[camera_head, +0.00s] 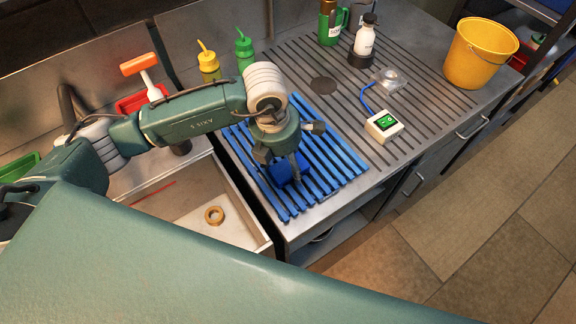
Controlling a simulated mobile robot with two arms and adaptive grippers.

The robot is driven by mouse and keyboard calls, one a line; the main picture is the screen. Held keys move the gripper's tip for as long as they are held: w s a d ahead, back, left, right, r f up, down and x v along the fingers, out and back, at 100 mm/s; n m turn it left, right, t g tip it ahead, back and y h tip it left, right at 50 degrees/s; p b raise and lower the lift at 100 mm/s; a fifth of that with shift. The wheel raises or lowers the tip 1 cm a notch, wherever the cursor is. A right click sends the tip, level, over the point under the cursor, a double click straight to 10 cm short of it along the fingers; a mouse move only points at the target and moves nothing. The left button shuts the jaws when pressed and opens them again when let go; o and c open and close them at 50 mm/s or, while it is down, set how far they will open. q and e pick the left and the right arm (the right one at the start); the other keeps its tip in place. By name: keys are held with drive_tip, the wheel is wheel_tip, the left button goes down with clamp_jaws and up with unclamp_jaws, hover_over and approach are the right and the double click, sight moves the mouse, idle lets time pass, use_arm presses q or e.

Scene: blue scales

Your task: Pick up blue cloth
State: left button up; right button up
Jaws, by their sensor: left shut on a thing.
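The blue cloth (283,173) is a small dark blue bundle low over the blue slatted mat (334,165) on the metal counter. My left gripper (293,170) points down at the mat and is shut on the cloth. The gripper hides part of the cloth, and I cannot tell whether the cloth still touches the mat. My right gripper is not in view.
A yellow bucket (476,58), a green bottle (329,25) and a white bottle (364,42) stand behind.

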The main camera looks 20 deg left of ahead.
sight(286, 164)
use_arm(q)
drive_tip(key=shift+r, duration=0.1)
wheel_tip(286, 164, up, 20)
drive_tip(key=b, duration=0.3)
drive_tip(key=shift+b, duration=0.35)
drive_tip(key=o, duration=0.5)
drive_tip(key=shift+c, duration=0.2)
drive_tip(key=c, duration=0.3)
drive_tip(key=shift+c, duration=0.2)
